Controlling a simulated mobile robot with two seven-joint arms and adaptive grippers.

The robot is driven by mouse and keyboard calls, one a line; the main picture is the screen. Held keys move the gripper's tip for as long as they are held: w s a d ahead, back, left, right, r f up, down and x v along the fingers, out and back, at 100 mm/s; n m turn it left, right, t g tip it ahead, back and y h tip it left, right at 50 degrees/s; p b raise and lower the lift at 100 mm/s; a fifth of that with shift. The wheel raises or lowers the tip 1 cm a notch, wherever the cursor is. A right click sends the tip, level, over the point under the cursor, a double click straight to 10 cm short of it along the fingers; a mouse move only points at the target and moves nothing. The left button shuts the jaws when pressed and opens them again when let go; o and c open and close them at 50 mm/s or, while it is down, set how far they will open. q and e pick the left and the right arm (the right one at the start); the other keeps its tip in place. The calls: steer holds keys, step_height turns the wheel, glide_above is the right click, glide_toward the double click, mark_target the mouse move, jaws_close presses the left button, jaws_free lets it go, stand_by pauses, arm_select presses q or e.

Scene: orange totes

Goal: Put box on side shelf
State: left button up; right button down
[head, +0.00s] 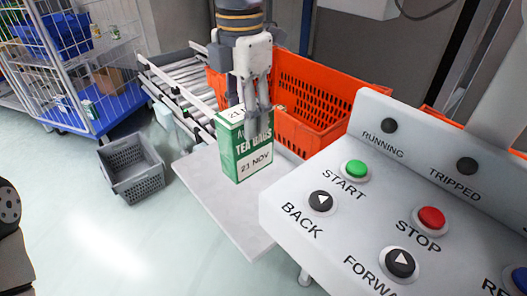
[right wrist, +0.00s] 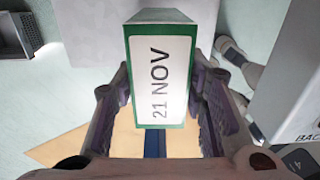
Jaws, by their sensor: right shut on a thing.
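A green and white tea bags box (head: 247,150) with a "21 NOV" label hangs upright from my right gripper (head: 251,108). The gripper is shut on its top part. In the right wrist view the box (right wrist: 160,75) sits between the two fingers (right wrist: 165,100). In the head view the box is in front of the pale grey side shelf (head: 225,205); I cannot tell whether it touches the shelf. The visible part of the shelf is bare. My left gripper is not in view.
An orange tote (head: 310,100) stands behind the box by a roller conveyor (head: 185,82). A control panel (head: 350,215) with buttons is close on the right. A grey crate (head: 131,170) lies on the floor at left, near a wire cage trolley (head: 75,60).

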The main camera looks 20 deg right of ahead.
mark_target(251, 154)
steer(key=shift+w+d+r, duration=0.15)
steer(key=shift+d+r, duration=0.05)
steer(key=shift+r, duration=0.3)
steer(key=shift+d+f, duration=0.2)
steer(key=shift+f, duration=0.05)
step_height(251, 154, down, 10)
steer(key=shift+r, duration=0.15)
steer(key=c, duration=1)
jaws_free()
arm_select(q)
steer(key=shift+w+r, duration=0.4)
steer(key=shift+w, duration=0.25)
arm_select(e)
steer(key=shift+o, duration=0.2)
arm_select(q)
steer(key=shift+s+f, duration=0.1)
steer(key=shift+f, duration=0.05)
arm_select(e)
step_height(251, 154, up, 8)
